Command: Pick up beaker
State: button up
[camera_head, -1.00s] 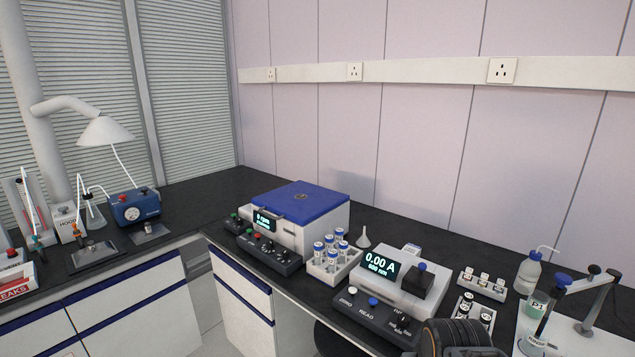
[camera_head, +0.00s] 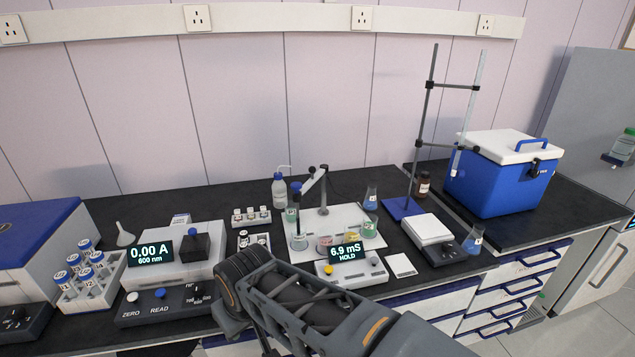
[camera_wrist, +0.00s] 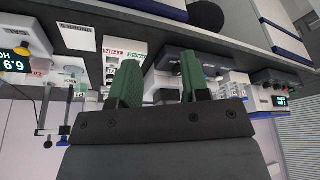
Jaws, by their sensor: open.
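Several small beakers with coloured liquid stand on a white plate (camera_head: 336,217) on the black bench in the head view. A pink one (camera_head: 324,244) and a yellow one (camera_head: 352,240) are at the front, a green one (camera_head: 369,229) is at right, and a clear one (camera_head: 299,241) is under the probe stand. Which beaker is meant cannot be told. My gripper (camera_wrist: 158,76) shows in the wrist view with two green fingers spread apart and nothing between them. In the head view my arm crosses the front of the bench, and the fingers cannot be made out.
The conductivity meter (camera_head: 350,270) stands in front of the plate. The photometer (camera_head: 175,270) and vial rack (camera_head: 92,283) are at left. A retort stand (camera_head: 424,130), balance (camera_head: 432,232), flask (camera_head: 473,241) and blue cool box (camera_head: 502,178) are at right.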

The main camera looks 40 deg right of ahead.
aim_at(370, 220)
jog(key=z, duration=1.05)
